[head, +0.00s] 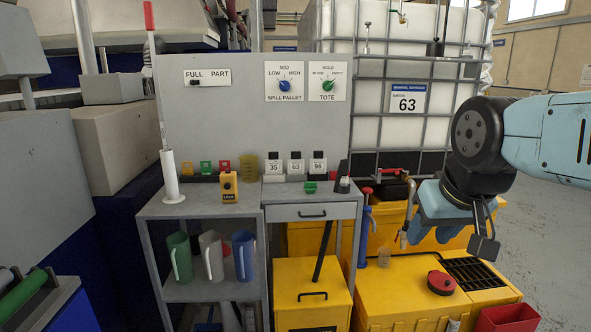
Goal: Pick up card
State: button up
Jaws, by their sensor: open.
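Three small white cards with dark tops stand in a row at the back of the grey bench's top: card 35 (274,167), card 63 (296,167) and card 96 (318,166). I cannot tell which one is the task's card. My gripper (447,238) hangs at the right, in front of the caged tote and above the yellow pallet. It is open, with nothing seen between its fingers, and is well apart from the cards. One dark finger pad shows clearly; the other finger is hard to make out.
The grey bench (160,208) carries a yellow device (229,186), a green block (310,187) and colored tags. Jugs (211,255) stand on its shelf. A yellow bin (310,290) stands below. The caged tote (432,60) and yellow spill pallet (395,300) fill the right.

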aim_at(296, 165)
jog(key=u, duration=0.4)
jog(key=i, duration=0.75)
jog(key=u, duration=0.4)
jog(key=i, duration=1.05)
jog(key=z, duration=0.65)
jog(key=k, duration=0.85)
jog(key=z, duration=0.15)
jog(key=i, duration=0.9)
jog(key=u, duration=0.1)
